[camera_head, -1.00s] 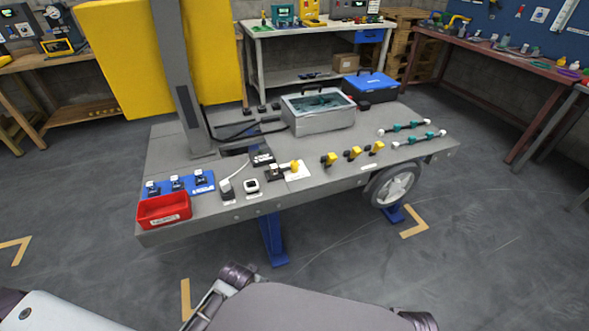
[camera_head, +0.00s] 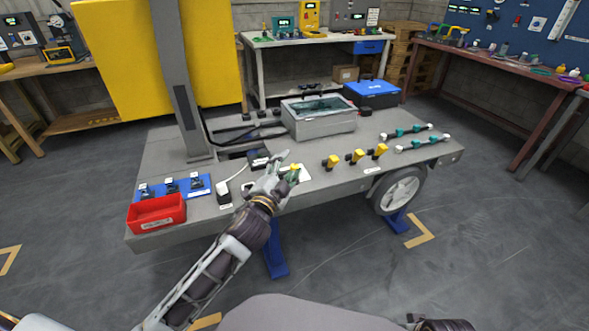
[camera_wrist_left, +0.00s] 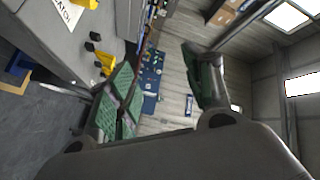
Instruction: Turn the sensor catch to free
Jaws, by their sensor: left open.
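The sensor catch (camera_head: 295,172) has a yellow lever on a white plate at the front edge of the grey chassis bench. My left gripper (camera_head: 284,166) is just left of and over it in the head view, and hides part of the plate and the black part beside it. In the left wrist view my left gripper (camera_wrist_left: 160,82) has its two green-padded fingers wide apart with nothing between them. A yellow part and a white plate with lettering (camera_wrist_left: 66,12) show at the top left there, outside the fingers. My right gripper is not in view.
Several yellow-topped parts (camera_head: 356,156) stand right of the catch. A red bin (camera_head: 157,212) and a blue strip (camera_head: 174,188) with black parts are at the left end. A grey box (camera_head: 318,118) and an upright grey post (camera_head: 184,90) stand farther back.

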